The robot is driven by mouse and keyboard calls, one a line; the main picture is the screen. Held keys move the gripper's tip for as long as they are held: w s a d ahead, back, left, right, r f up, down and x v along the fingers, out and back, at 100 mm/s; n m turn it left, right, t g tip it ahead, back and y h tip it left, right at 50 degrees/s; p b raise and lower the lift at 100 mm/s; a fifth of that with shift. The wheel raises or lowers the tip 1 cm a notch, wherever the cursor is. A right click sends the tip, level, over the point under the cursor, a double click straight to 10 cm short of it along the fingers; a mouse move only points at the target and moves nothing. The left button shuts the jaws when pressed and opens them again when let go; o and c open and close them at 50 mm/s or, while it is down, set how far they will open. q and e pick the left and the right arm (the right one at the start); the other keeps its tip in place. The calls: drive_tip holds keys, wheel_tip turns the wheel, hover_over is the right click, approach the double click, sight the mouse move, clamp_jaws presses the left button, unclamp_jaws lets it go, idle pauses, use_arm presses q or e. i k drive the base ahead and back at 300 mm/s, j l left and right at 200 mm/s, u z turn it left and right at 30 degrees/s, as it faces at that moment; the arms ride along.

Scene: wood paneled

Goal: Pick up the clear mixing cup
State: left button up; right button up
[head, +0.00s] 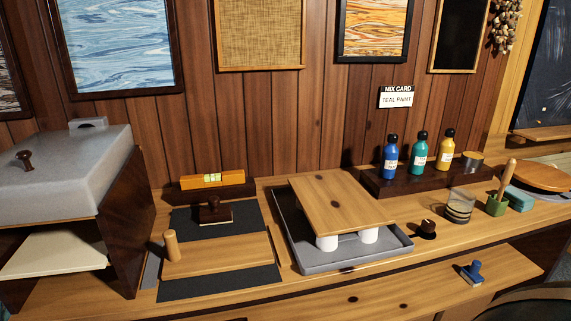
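The clear mixing cup (460,206) stands upright on the wooden bench at the right, in front of the bottle rack. Its upper wall is see-through, and darker bands show around its lower part. It stands between a small dark knobbed piece on its left and a green holder on its right. Neither of my grippers is in view, and nothing touches the cup from above.
A dark rack (405,187) holds blue, teal and yellow bottles behind the cup. A green holder (497,206) with a wooden handle is close on its right. A dark knobbed piece (427,229) and a grey tray (330,262) with a raised board lie left.

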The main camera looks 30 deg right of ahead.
sight(459, 206)
drive_tip(key=k+l+z, duration=0.1)
drive_tip(key=z, duration=1.95)
drive_tip(key=i+l, duration=0.25)
drive_tip(key=i+l+u, duration=0.1)
drive_tip(key=i+l, duration=0.15)
drive_tip(key=l, duration=0.15)
drive_tip(key=i+l+u, duration=0.1)
drive_tip(key=l, duration=0.25)
drive_tip(key=i+l, duration=0.3)
drive_tip(key=i+l+u, duration=0.1)
drive_tip(key=i+l, duration=0.15)
drive_tip(key=l, duration=0.2)
drive_tip(key=i+l, duration=0.2)
drive_tip(key=l, duration=0.2)
drive_tip(key=u, duration=0.05)
